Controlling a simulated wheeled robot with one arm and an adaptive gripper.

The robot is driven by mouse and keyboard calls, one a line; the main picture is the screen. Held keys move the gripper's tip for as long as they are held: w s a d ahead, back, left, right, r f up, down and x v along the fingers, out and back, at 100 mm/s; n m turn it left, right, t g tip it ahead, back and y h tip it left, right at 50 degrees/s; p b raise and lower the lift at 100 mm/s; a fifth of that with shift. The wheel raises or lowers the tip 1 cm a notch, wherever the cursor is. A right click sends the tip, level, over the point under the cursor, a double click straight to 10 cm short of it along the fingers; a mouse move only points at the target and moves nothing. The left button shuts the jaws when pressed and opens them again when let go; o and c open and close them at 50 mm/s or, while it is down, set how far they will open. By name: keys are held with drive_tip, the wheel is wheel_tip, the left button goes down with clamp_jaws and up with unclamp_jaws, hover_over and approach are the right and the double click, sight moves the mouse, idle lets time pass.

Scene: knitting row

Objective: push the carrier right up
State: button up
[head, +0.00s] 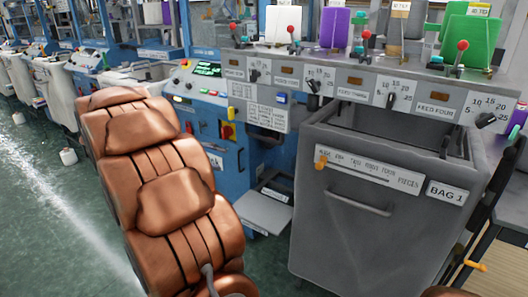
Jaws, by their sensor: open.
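No part is labelled as the carrier, and I cannot tell which one it is. A grey feed panel (345,73) runs along the machine top, with small levers on it. Red-knobbed levers (291,29) (463,46) stand along its back ledge. My copper-coloured arm fills the lower left centre and hides part of the blue machine. My gripper is not in view.
A blue machine cabinet (228,150) with a lit display (207,68) stands left of the bin. A wooden surface (503,265) is at lower right. Green floor (40,215) is mostly clear at left.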

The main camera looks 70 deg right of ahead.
sight(262, 139)
drive_tip(key=shift+s+d+f+m+g+h+b, duration=0.3)
drive_tip(key=shift+s+d+f+g+h+b, duration=0.5)
drive_tip(key=shift+d, duration=3.05)
drive_tip(key=shift+s+d+f+m+g+h+b, duration=0.4)
drive_tip(key=shift+s+d+b, duration=0.8)
drive_tip(key=shift+d, duration=2.6)
drive_tip(key=shift+s+d+f+m+g+h+b, duration=0.2)
drive_tip(key=shift+s+d+f+g+h+b, duration=0.55)
drive_tip(key=shift+d, duration=3.1)
drive_tip(key=shift+s+y+b, duration=0.1)
drive_tip(key=shift+y+b, duration=0.15)
drive_tip(key=shift+b, duration=0.1)
clamp_jaws()
